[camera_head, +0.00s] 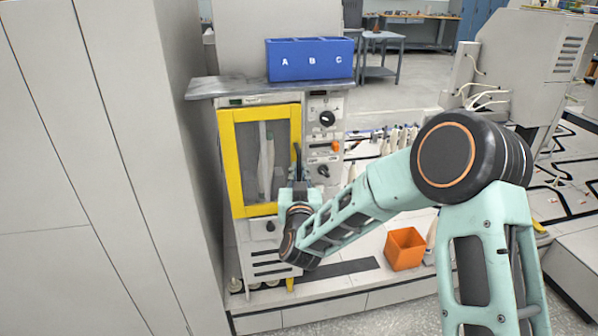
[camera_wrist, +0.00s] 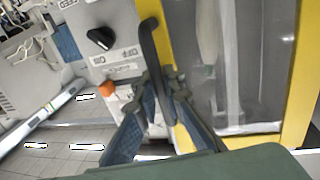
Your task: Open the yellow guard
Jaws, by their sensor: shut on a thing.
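The yellow guard (camera_head: 230,170) is a yellow-framed door with a clear pane on the front of the machine, and it looks closed in the head view. White bobbin shapes show behind its pane. In the wrist view its yellow frame (camera_wrist: 296,120) stands at the right, with a dark curved handle (camera_wrist: 149,45) on its left edge. My gripper (camera_wrist: 160,85) is shut on the lower part of this handle. In the head view my gripper (camera_head: 298,180) is at the guard's right edge, and its fingertips are small and partly hidden.
A control panel with knobs (camera_head: 327,118) and an orange button (camera_head: 336,146) is right of the guard. A blue A-B-C bin (camera_head: 310,60) sits on top of the machine. An orange box (camera_head: 404,249) stands on the low platform. A tall grey cabinet (camera_head: 110,150) is close at left.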

